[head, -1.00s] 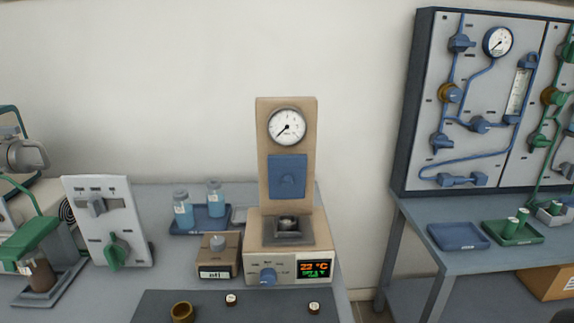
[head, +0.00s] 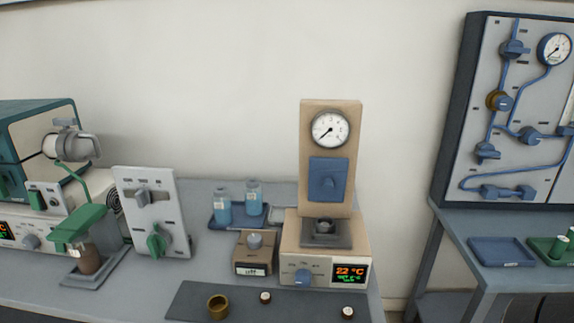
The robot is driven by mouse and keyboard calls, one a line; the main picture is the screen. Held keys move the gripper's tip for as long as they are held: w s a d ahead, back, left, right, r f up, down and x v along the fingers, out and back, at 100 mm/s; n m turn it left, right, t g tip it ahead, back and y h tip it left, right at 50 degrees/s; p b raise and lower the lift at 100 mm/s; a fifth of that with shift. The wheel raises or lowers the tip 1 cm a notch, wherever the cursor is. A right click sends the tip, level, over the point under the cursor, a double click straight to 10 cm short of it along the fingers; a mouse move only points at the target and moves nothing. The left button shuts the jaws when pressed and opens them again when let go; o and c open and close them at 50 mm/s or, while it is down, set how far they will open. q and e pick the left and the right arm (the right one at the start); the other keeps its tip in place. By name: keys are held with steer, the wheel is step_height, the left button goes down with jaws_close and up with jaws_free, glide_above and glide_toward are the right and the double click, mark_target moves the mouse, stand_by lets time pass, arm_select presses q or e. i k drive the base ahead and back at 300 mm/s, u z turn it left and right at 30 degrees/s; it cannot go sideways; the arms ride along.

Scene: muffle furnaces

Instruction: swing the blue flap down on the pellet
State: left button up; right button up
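The blue flap (head: 327,180) is flat against the tan upright column (head: 311,150) of a small furnace, below a round dial. A dark square block with a round well (head: 324,227) sits on the furnace base under the flap. A small dark piece shows in the well; I cannot tell whether it is the pellet. The flap stands upright, apart from the well. Neither of my grippers shows in the head view.
A control panel with a blue knob (head: 302,277) and a display is on the furnace front. A box (head: 254,254) and blue tray (head: 228,222) with bottles stand left of it. A dark mat (head: 262,303) with a brass ring (head: 217,306) lies in front.

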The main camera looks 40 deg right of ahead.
mark_target(328, 176)
steer(key=u, duration=0.1)
steer(key=i, duration=0.2)
steer(key=z, duration=1.1)
